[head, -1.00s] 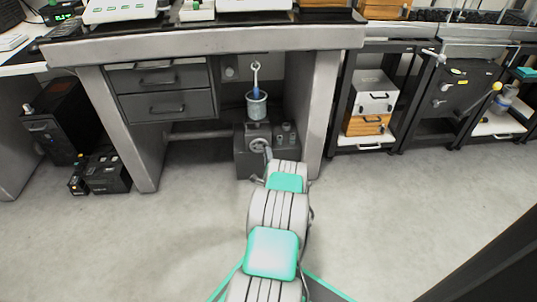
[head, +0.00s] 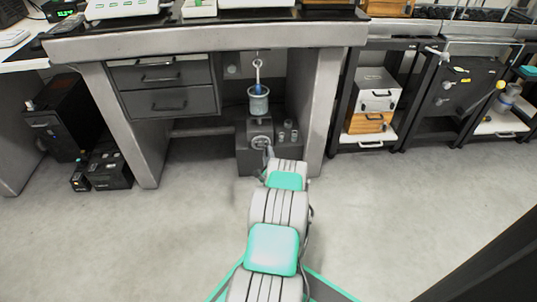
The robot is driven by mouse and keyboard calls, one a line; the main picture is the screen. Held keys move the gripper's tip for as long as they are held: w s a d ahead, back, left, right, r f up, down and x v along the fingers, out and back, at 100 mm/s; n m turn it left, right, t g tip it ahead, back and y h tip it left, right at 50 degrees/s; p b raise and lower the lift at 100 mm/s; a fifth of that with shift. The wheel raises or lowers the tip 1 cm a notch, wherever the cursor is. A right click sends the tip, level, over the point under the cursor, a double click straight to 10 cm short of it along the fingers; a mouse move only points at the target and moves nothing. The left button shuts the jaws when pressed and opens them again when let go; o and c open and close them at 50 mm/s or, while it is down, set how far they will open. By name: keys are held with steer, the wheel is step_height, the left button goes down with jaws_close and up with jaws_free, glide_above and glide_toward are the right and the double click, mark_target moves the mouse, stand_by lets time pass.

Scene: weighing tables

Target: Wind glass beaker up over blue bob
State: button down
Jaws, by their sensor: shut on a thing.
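The glass beaker (head: 258,106) stands upright on a dark grey lift box (head: 250,164) in the bay under the table. The blue bob (head: 258,89) hangs from a pale hook and rod (head: 258,70) above it. Its lower part appears to be at or inside the beaker's rim. My gripper (head: 266,148) is at the crank wheel on the box's front, shut on the crank. My wrist partly hides the fingers and the handle.
The heavy weighing table (head: 205,42) has legs on both sides of the bay, with drawers (head: 165,88) at left. Small grey weights (head: 288,132) sit on the box's right side. A cabinet rack (head: 372,105) stands at right. The floor in front is clear.

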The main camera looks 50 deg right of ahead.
steer(key=shift+w, duration=0.1)
steer(key=c, duration=1.3)
jaws_free()
steer(key=shift+p+v, duration=1.6)
steer(key=shift+v, duration=2.35)
